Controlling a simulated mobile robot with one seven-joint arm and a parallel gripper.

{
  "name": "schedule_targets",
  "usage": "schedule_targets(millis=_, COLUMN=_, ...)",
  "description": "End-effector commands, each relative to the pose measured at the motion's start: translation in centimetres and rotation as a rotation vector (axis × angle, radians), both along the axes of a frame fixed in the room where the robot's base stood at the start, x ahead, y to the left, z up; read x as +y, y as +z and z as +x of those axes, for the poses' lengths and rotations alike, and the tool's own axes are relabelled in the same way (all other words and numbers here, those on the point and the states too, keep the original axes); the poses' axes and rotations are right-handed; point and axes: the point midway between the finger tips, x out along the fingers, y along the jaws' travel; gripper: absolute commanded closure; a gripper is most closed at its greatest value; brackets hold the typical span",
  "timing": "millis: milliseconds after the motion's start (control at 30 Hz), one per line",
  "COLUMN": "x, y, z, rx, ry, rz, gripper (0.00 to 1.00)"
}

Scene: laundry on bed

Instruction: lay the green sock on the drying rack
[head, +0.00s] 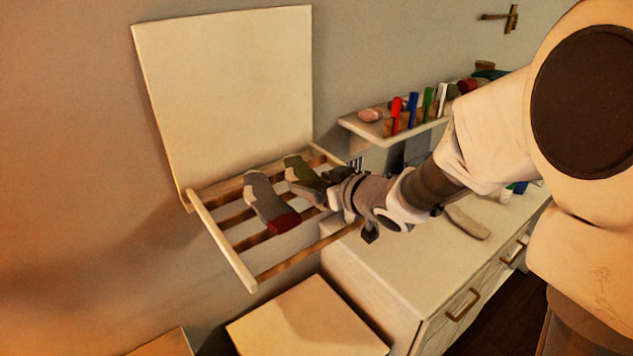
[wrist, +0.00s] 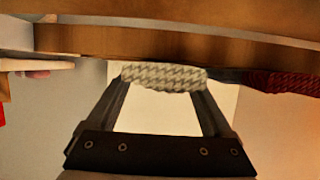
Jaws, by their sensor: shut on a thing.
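The drying rack (head: 222,238) is a wooden slatted frame that juts from a pale upright board on the wall. The green sock (head: 296,168), with greyish parts, is at the rack's right part, next to my gripper (head: 328,180). My gripper is shut on it. In the wrist view a pale grey knitted part of the sock (wrist: 163,76) sits between my fingertips (wrist: 165,88), close to a wooden bar of the rack (wrist: 150,43). I cannot tell whether the sock rests on the slats. The gripper hides part of it in the head view.
A grey sock with a dark red toe (head: 265,203) lies on the slats just left of the green one; its red part shows in the wrist view (wrist: 285,82). A shelf (head: 360,128) with coloured upright items is to the right, above a white dresser (head: 385,265).

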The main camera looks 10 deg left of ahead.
Motion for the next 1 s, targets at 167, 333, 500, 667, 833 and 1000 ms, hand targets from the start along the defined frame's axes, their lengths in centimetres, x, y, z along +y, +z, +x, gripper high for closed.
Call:
schedule_targets(millis=167, x=0.0, y=-0.3, z=0.0, rx=0.0, ry=0.0, rz=0.0, gripper=0.04)
schedule_targets(millis=333, x=0.0, y=-0.3, z=0.0, rx=0.0, ry=0.0, rz=0.0, gripper=0.0)
schedule_targets(millis=500, x=0.0, y=0.1, z=0.0, rx=0.0, ry=0.0, rz=0.0, gripper=0.0)
schedule_targets(millis=667, x=-1.2, y=0.9, z=-1.0, rx=-0.001, ry=-0.002, rz=0.0, gripper=0.0)
schedule_targets(millis=833, x=-3.5, y=2.3, z=-3.1, rx=-0.004, ry=-0.003, rz=0.001, gripper=0.0)
schedule_targets(millis=1000, x=-5.8, y=3.5, z=-5.2, rx=-0.002, ry=-0.004, rz=0.0, gripper=0.0)
